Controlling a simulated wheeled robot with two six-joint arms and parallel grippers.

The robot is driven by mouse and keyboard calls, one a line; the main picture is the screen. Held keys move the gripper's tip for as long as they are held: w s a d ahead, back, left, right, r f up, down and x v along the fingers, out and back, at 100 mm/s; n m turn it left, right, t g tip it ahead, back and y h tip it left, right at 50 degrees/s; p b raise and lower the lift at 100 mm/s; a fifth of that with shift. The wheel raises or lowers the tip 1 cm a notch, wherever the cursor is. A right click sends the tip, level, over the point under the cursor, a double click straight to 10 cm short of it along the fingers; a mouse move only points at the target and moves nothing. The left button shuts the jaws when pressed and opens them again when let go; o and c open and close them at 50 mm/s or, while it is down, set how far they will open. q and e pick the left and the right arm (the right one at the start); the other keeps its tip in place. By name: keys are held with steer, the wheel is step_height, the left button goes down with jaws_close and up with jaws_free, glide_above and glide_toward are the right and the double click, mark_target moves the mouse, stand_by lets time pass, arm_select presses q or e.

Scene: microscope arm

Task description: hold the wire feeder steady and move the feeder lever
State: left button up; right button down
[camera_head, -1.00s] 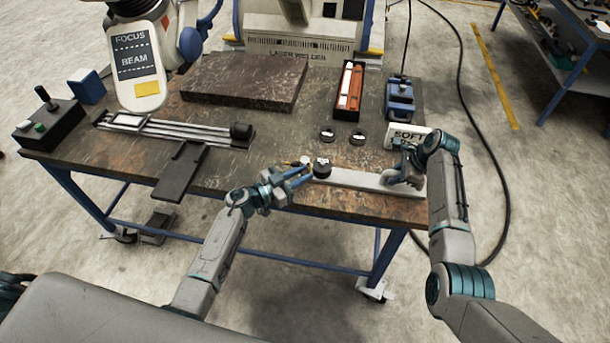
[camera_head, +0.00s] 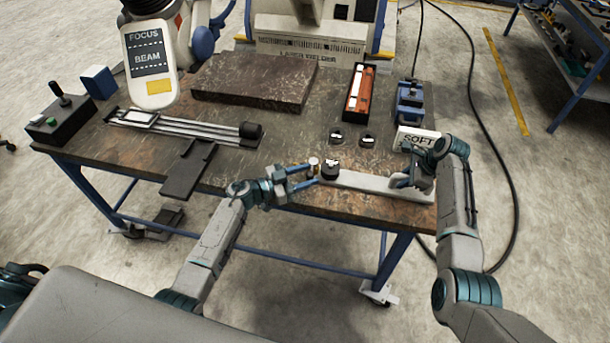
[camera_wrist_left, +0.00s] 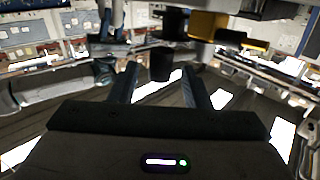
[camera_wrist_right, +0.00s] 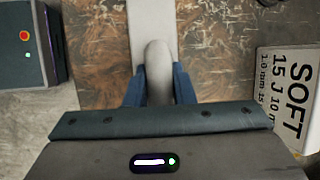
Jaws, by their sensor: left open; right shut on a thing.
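The wire feeder is a long pale grey bar (camera_head: 375,184) along the table's front right edge. A black round knob (camera_head: 330,171) sits at its left end, with a small pale-topped post (camera_head: 313,163) beside it. My left gripper (camera_head: 314,177) is open at this end, its fingertips close to the knob. In the left wrist view a dark cylinder (camera_wrist_left: 161,66) shows between and beyond the fingers; contact cannot be told. My right gripper (camera_head: 398,181) is shut on the feeder's rounded grey handle (camera_wrist_right: 158,65) at the right end. Which part is the lever is unclear.
A white SOFT block (camera_head: 416,140) stands just behind my right gripper. Two small dark pieces (camera_head: 367,138), a tray with red and white sticks (camera_head: 358,92) and a blue device (camera_head: 409,103) lie behind. A black plate (camera_head: 188,172) overhangs the front edge.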

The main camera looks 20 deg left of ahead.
arm_select(q)
steer(key=v, duration=1.2)
steer(key=shift+w, duration=0.1)
steer(key=shift+c, duration=0.2)
steer(key=s+d+n+t+y, duration=0.4)
steer(key=d+n+t+y, duration=0.4)
steer(key=y, duration=0.4)
steer(key=shift+n+g, duration=0.6)
steer(key=shift+n, duration=0.1)
steer(key=w+d, duration=0.1)
steer(key=w, duration=0.7)
steer(key=w+d, duration=0.1)
steer(key=w, duration=0.3)
steer(key=shift+w+d, duration=0.2)
steer(key=shift+d, duration=0.1)
jaws_close()
